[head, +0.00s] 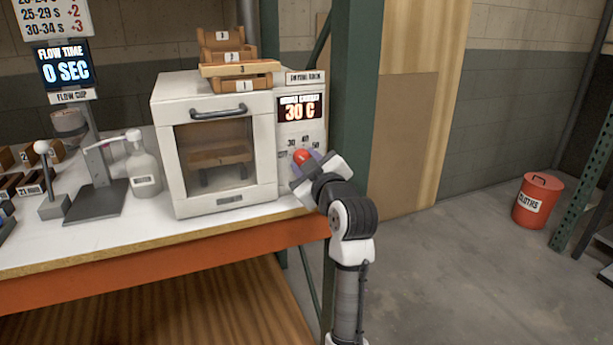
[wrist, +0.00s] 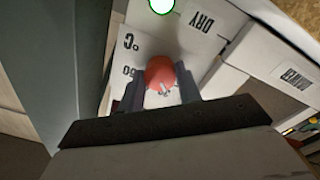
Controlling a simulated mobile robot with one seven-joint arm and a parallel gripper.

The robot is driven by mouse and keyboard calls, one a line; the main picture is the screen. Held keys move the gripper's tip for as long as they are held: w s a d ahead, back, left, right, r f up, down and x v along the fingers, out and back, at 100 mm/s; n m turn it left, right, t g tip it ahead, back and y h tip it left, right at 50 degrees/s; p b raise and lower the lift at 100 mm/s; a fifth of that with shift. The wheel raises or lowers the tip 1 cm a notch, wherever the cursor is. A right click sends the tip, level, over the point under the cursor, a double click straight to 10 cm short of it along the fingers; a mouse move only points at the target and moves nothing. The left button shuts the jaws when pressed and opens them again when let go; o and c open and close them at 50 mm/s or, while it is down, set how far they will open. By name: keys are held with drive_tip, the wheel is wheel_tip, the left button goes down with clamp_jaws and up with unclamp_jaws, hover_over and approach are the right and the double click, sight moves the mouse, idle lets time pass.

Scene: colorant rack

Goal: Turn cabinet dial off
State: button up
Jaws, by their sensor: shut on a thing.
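The white drying cabinet (head: 225,140) stands on the bench with a glass-fronted door and a handle. Its display (head: 300,108) on the right panel reads 30 C. The red cabinet dial (head: 302,157) sits below the display, among printed temperature marks. My gripper (head: 311,163) is at the panel, shut on the dial. In the wrist view the red dial (wrist: 161,73) is between the two dark fingers of my gripper (wrist: 160,92), with a pale pointer mark on it. The gripper hides part of the panel marks.
Wooden trays (head: 228,55) are stacked on the cabinet. A green post (head: 352,100) stands close to the right of my gripper. A pump bottle (head: 143,165) stands left of the cabinet. A red cloths bin (head: 537,200) is on the open floor at right. A green light (wrist: 161,5) shows in the wrist view.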

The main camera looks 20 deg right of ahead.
drive_tip(key=n+b, duration=0.3)
drive_tip(key=n, duration=0.1)
drive_tip(key=shift+f, duration=0.15)
drive_tip(key=shift+n+b, duration=0.7)
drive_tip(key=shift+n, duration=0.3)
drive_tip(key=o, duration=1)
drive_tip(key=shift+s, duration=0.1)
drive_tip(key=s+b, duration=0.1)
drive_tip(key=s, duration=1.2)
drive_tip(key=shift+s+d, duration=0.25)
drive_tip(key=shift+s, duration=0.05)
